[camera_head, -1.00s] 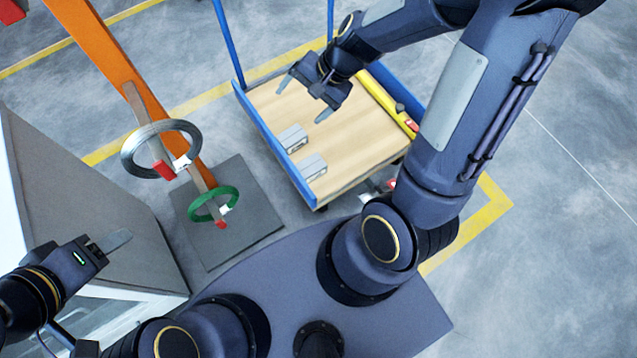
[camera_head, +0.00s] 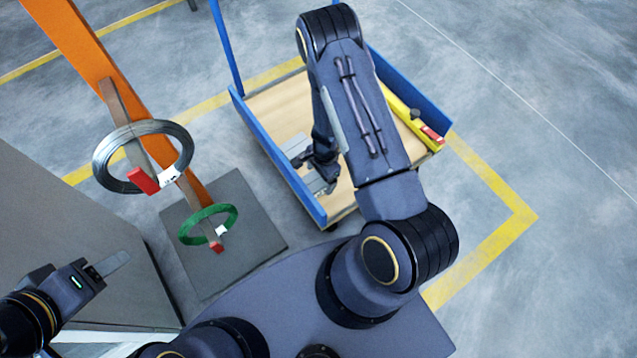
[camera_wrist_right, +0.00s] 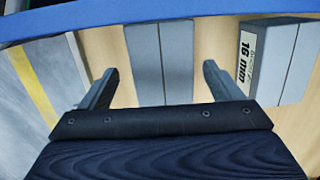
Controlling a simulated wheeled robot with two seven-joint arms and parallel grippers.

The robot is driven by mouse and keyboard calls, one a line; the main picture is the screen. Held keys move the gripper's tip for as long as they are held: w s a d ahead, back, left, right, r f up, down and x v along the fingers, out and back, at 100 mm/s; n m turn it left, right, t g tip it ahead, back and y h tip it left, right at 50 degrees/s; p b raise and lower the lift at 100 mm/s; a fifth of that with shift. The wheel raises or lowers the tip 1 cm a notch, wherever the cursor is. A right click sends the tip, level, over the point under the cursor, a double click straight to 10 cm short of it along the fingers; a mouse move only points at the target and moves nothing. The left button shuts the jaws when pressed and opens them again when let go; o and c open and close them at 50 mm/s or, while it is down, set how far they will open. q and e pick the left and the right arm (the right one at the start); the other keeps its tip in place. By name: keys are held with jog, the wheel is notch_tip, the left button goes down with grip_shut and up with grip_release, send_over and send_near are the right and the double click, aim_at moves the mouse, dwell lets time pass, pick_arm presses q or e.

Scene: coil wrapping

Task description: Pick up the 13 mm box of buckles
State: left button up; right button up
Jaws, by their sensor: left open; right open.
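Two grey boxes lie on the cart's wooden deck. In the right wrist view, one plain grey box (camera_wrist_right: 162,62) is centred between the fingers of my right gripper (camera_wrist_right: 161,80), which is open; its label does not show. The other box (camera_wrist_right: 277,62) is to the right, with a label reading 16 mm. In the head view, my right gripper (camera_head: 315,174) is down at the nearer box (camera_head: 318,184), largely hidden by the arm; the farther box (camera_head: 296,145) is partly visible. My left gripper (camera_head: 107,267) is open and empty at the lower left.
The cart has blue side rails (camera_head: 275,155) close to the boxes and a yellow tool (camera_head: 405,112) along its right side. A wire coil (camera_head: 101,181) and a green coil (camera_head: 184,238) hang on an orange stand (camera_head: 75,35) to the left.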

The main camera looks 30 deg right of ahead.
aim_at(319, 178)
jog(key=f, duration=0.1)
jog(key=f+b, duration=0.1)
jog(key=f, duration=0.2)
jog(key=shift+w+a+f+b, duration=0.15)
jog(key=shift+a+f+b, duration=0.05)
jog(key=shift+a+b, duration=0.1)
jog(key=shift+r, duration=0.1)
jog(key=c, duration=1.4)
